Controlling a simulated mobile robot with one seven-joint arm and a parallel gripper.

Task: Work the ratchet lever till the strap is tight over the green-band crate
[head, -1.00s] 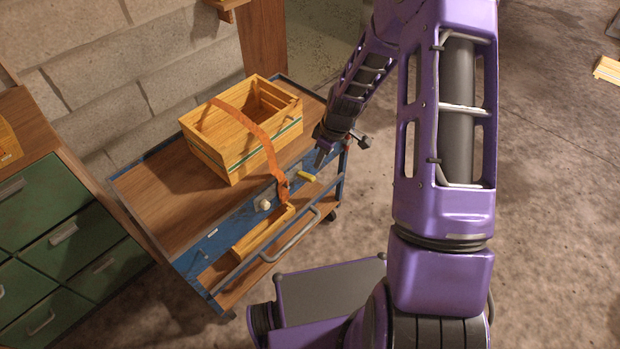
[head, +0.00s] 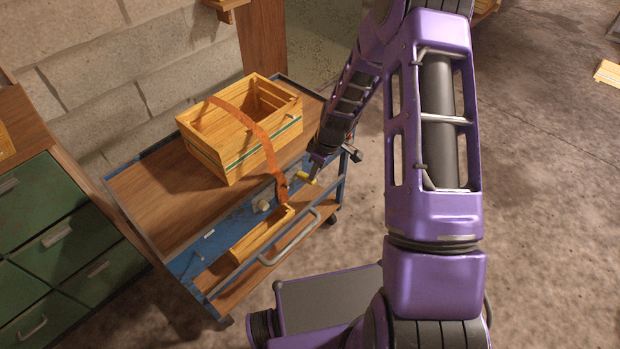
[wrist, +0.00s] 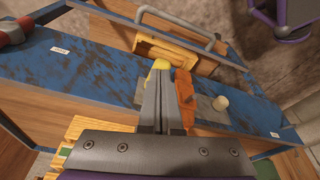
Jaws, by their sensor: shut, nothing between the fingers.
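The wooden crate with the green band (head: 215,155) stands on the blue cart. An orange strap (head: 262,138) runs over it and down to the cart's front side; it also shows in the wrist view (wrist: 183,88). The yellow lever grip (head: 301,175) sticks out just right of the strap's lower end; in the wrist view the yellow piece (wrist: 159,64) is at my fingertips. My gripper (head: 313,176) is shut and empty, right at the lever. I cannot tell whether it touches. The ratchet body is mostly hidden by my fingers in the wrist view.
A pale round knob (head: 262,206) sits left of the strap's end on the cart (head: 140,195). A small wooden bin (head: 255,238) and a grey rail (head: 300,235) are at the cart's front. Green drawers (head: 65,235) stand at left.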

